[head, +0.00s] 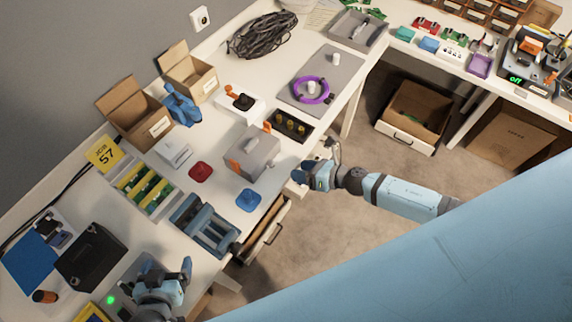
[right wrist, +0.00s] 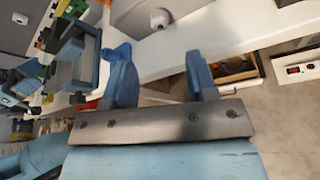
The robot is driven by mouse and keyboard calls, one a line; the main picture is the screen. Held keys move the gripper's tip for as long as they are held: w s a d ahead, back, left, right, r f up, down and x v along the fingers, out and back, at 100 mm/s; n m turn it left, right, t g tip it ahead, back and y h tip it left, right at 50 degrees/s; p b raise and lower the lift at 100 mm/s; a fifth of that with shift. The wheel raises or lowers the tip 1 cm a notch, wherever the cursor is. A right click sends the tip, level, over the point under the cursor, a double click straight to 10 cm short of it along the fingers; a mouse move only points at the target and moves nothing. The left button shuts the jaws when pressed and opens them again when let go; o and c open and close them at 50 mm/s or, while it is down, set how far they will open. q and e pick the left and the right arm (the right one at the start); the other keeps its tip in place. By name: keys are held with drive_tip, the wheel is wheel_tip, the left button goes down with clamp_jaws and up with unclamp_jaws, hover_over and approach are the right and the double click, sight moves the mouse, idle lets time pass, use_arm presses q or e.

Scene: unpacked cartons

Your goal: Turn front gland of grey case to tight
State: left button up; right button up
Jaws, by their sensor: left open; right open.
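The grey case (head: 262,158) stands on the white table, with an orange part on its left side and another at its back. In the right wrist view the grey case (right wrist: 132,14) shows at the top, cut off by the frame, with a round pale gland (right wrist: 160,18) on its face. My right gripper (head: 308,176) is open and empty at the table's front edge, right of the case and apart from it. Its two blue fingers (right wrist: 161,82) are spread below the gland in the wrist view. My left gripper (head: 180,276) is open over the table's near left part.
A blue pad (head: 249,200) and a red pad (head: 200,171) lie near the case. A black block with several brass-coloured pieces (head: 290,125) stands behind it. A blue clamp-like fixture (head: 207,226) is at the left. An open drawer (head: 266,232) juts out below the table edge.

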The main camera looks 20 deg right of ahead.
drive_tip(key=v, duration=0.5)
